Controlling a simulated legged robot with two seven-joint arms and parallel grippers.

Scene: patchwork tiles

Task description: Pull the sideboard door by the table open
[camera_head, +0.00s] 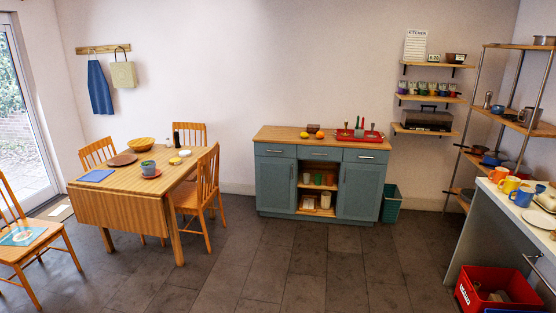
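A blue-grey sideboard (318,217) with a wooden top stands against the back wall, right of the wooden table (125,203). Its left door (276,187), the one nearer the table, looks shut. A small pale handle shows near that door's inner edge. The right door (358,191) also looks shut. Between the doors are open shelves with small items on them. Three drawers above the doors are closed. Neither of my grippers shows in the head view.
Wooden chairs (205,190) stand around the table, one close to the sideboard's left side. A teal bin (391,204) is right of the sideboard. A red crate (497,291) sits by the counter (478,232) at right. The dark tiled floor (300,275) before the sideboard is clear.

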